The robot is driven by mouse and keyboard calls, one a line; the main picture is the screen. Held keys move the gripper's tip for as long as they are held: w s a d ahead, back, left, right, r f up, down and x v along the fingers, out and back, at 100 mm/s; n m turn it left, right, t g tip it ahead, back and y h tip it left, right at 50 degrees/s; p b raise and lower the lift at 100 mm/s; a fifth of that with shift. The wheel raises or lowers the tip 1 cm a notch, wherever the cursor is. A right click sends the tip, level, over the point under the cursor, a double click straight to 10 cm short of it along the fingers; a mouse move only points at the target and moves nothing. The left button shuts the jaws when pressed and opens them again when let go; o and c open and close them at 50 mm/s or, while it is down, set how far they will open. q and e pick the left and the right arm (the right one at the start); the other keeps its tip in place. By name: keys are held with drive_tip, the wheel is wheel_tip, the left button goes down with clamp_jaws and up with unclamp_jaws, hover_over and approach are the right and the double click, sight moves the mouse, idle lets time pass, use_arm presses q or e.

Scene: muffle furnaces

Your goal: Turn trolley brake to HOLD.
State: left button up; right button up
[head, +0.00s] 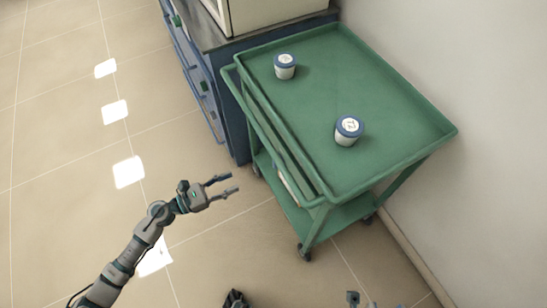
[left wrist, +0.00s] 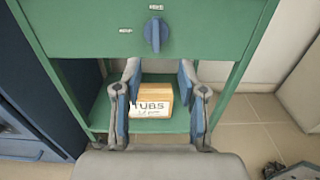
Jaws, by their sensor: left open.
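The green trolley (head: 385,135) stands against the wall, beside the blue cabinet. In the left wrist view, its end panel (left wrist: 215,28) carries a blue brake knob (left wrist: 156,35). The knob's grip stands upright, in line with a small label above it (left wrist: 156,7). Another small label (left wrist: 125,30) sits to its left; I cannot read either. The head view does not show the knob. My left gripper (head: 229,184) is open and empty, apart from the trolley and pointing toward it. In the wrist view its fingers (left wrist: 158,100) lie below the knob. Only tips of my right gripper (head: 354,298) seem to show.
The blue cabinet (head: 236,115) adjoins. Floor to the left is clear.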

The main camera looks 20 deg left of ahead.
use_arm(q)
drive_tip(key=x, duration=1.4)
drive_tip(key=shift+w+a+f+b, duration=0.3)
drive_tip(key=shift+w, duration=0.15)
drive_tip(key=shift+d, duration=0.2)
drive_tip(key=c, duration=0.8)
drive_tip(key=shift+d+r, duration=0.1)
clamp_jaws()
